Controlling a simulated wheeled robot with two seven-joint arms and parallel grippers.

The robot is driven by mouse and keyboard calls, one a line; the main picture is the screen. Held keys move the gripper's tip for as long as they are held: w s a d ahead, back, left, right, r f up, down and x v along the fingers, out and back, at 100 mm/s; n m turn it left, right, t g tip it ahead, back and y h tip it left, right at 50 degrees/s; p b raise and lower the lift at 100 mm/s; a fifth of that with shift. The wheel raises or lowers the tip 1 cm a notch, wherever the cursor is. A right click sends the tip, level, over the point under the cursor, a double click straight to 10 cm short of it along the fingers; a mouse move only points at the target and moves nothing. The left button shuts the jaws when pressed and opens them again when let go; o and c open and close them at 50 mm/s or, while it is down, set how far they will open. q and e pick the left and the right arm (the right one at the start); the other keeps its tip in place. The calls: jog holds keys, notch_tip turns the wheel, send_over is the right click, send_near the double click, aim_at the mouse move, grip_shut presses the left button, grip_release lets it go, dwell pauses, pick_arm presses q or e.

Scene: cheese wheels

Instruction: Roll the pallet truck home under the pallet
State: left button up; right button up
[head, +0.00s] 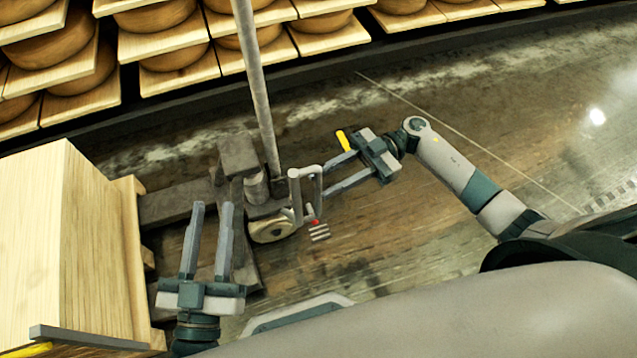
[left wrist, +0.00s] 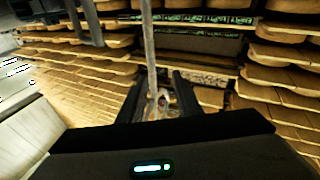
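The dark grey pallet truck (head: 238,158) stands on the floor left of centre in the head view. Its handle loop (head: 293,192) faces right, and its forks (head: 178,203) point left toward the wooden pallet (head: 133,225). How far they reach under it is hidden. The pallet carries a large pale wooden box (head: 70,240). My left gripper (head: 212,208) is open and empty, over the near side of the truck. My right gripper (head: 327,178) is open, its fingertips just right of the handle loop; I cannot tell whether they touch it.
A tall grey pole (head: 257,90) rises beside the truck; it also shows in the left wrist view (left wrist: 149,45). Shelves with cheese wheels (head: 168,55) line the back. The dark worn floor (head: 450,110) is open to the right, with a thin pale line across it.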

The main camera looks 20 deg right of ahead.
pick_arm(q)
jog(key=shift+s+d+r, duration=0.1)
jog(key=shift+r, duration=0.05)
pick_arm(e)
jog(key=shift+x, duration=1.45)
grip_shut()
